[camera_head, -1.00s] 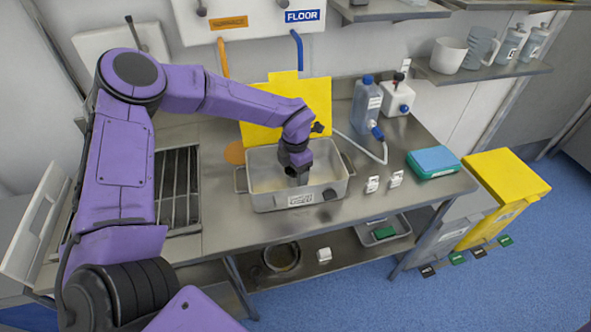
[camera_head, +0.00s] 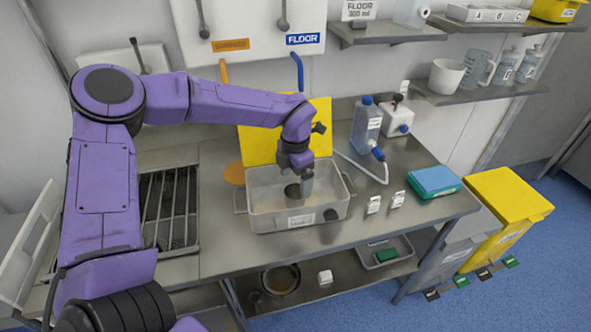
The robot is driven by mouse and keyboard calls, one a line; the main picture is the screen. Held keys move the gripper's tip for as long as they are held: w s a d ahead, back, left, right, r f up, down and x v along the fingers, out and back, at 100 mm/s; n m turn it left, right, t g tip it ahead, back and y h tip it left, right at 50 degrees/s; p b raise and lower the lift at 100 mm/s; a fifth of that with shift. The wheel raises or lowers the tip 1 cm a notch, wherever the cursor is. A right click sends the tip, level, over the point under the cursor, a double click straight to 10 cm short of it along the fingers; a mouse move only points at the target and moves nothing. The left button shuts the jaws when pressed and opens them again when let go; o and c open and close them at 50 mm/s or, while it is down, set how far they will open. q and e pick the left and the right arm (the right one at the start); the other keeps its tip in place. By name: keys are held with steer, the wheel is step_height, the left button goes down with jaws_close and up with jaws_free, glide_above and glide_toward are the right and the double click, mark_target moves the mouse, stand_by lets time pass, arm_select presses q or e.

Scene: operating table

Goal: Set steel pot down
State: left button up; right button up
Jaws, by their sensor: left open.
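A small steel pot (camera_head: 292,193) with a dark round opening stands inside the grey rectangular tub (camera_head: 262,214) on the steel bench. My left gripper (camera_head: 306,189) points down into the tub, just to the right of the pot. It is open, and its fingers are small and partly hard to make out. Whether a finger still touches the pot I cannot tell. My right gripper is not in view.
A yellow board (camera_head: 258,146) stands behind the tub. A blue-capped bottle (camera_head: 366,124) with a hose, small white labelled blocks (camera_head: 373,205) and a blue-topped box (camera_head: 434,181) are to the right. A sink grate (camera_head: 168,208) is at the left.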

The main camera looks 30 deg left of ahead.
arm_select(q)
step_height(320, 180, up, 6)
steer(key=shift+b, duration=0.35)
stand_by(1.0)
